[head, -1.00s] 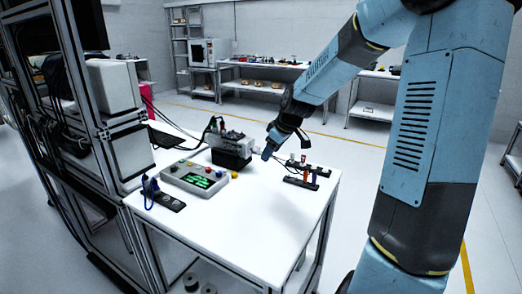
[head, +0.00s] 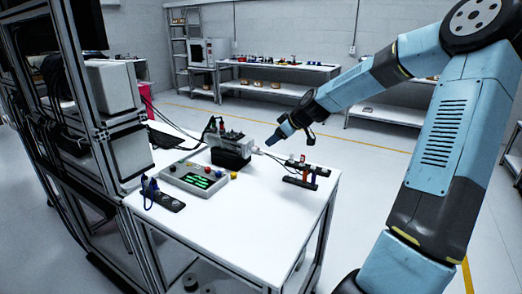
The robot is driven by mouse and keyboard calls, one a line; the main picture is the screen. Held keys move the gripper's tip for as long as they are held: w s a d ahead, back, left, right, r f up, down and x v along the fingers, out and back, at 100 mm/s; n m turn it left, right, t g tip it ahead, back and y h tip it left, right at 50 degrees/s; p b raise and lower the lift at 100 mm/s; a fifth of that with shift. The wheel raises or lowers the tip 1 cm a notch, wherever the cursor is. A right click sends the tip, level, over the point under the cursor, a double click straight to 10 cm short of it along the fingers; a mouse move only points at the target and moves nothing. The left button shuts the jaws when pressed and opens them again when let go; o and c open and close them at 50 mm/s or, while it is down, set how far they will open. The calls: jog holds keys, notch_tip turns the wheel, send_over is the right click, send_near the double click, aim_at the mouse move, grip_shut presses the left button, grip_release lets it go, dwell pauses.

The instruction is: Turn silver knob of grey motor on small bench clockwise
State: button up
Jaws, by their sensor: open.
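The grey motor (head: 231,139) sits on a black base on the white small bench (head: 240,235), toward its back. Its silver knob is too small to make out for certain. My gripper (head: 272,141) is open and appears empty, above the bench's back right part. It shows just right of the motor and apart from it. The gap between its fingers is hard to see at this size.
A grey control box (head: 195,178) with green displays and coloured buttons lies left of the motor. A black connector strip (head: 163,198) is at the front left, and a small rack with red parts (head: 305,172) at the right. Cables run from the motor. The front middle is clear.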

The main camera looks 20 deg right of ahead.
aim_at(258, 149)
jog(key=x, duration=1.1)
jog(key=shift+a, duration=0.1)
jog(key=shift+c, duration=0.3)
jog(key=c, duration=0.9)
jog(key=shift+d, duration=0.3)
jog(key=shift+c, duration=0.4)
jog(key=shift+a, duration=0.2)
jog(key=shift+g, duration=0.3)
